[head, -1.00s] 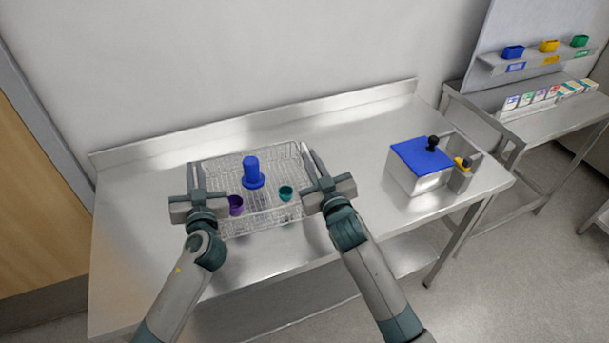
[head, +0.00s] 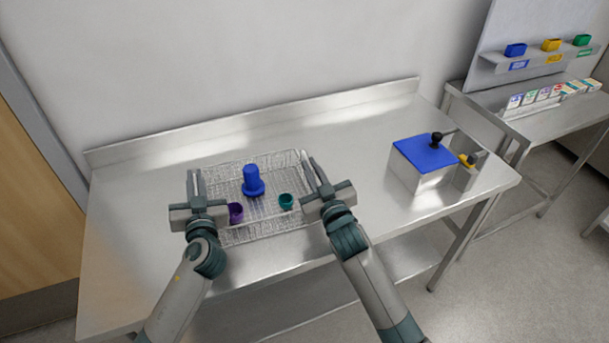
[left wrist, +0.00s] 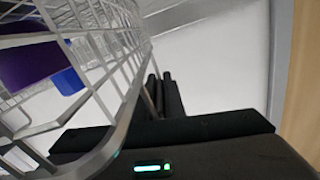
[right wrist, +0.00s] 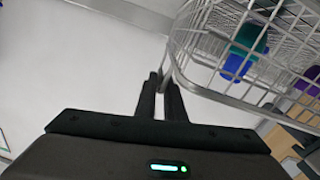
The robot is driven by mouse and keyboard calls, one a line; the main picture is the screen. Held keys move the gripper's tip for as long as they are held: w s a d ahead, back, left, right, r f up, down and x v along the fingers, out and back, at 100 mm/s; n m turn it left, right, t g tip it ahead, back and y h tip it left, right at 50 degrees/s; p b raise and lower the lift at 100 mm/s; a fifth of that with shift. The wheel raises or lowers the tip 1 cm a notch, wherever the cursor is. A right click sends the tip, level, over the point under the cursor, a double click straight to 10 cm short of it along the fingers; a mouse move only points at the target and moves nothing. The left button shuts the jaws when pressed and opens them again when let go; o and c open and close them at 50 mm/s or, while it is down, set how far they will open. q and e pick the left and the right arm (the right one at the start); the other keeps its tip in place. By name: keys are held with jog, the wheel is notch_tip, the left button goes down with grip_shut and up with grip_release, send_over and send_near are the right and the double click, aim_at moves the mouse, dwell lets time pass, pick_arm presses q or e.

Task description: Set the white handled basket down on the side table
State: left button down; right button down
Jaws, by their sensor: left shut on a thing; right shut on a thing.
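The white wire basket (head: 270,236) is level over the steel table (head: 350,140), at the left half of its top. I cannot tell whether its bottom touches the table. It holds a blue flanged piece (head: 252,182), a purple cup (head: 236,213) and a teal cup (head: 286,201). My left gripper (head: 195,185) is shut on the basket's left side, and my right gripper (head: 315,175) on its right side. The basket's wires also show in the left wrist view (left wrist: 112,55) and in the right wrist view (right wrist: 205,45). The gripped spots are partly hidden.
A blue-topped metal box (head: 425,155) with a black knob stands at the right of the table. A second steel table (head: 545,125) with a row of small boxes and a shelf (head: 535,60) of coloured bins is beyond. The table's middle is clear.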

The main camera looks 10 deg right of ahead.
pick_arm(q)
jog(key=c, duration=1.8)
grip_release()
jog(key=shift+c, duration=0.2)
pick_arm(e)
jog(key=c, duration=1.8)
grip_release()
jog(key=shift+c, duration=0.2)
pick_arm(q)
jog(key=shift+s, duration=0.1)
jog(key=s, duration=0.4)
jog(key=s+d, duration=0.1)
jog(key=s, duration=0.2)
jog(key=s+d, duration=0.1)
jog(key=s, duration=0.3)
jog(key=shift+s+d, duration=0.1)
jog(key=shift+s, duration=0.25)
pick_arm(e)
jog(key=shift+s, duration=0.15)
jog(key=s+d, duration=0.2)
jog(key=s, duration=0.9)
jog(key=shift+s+d, duration=0.15)
jog(key=shift+s, duration=0.15)
jog(key=shift+s+f, duration=0.1)
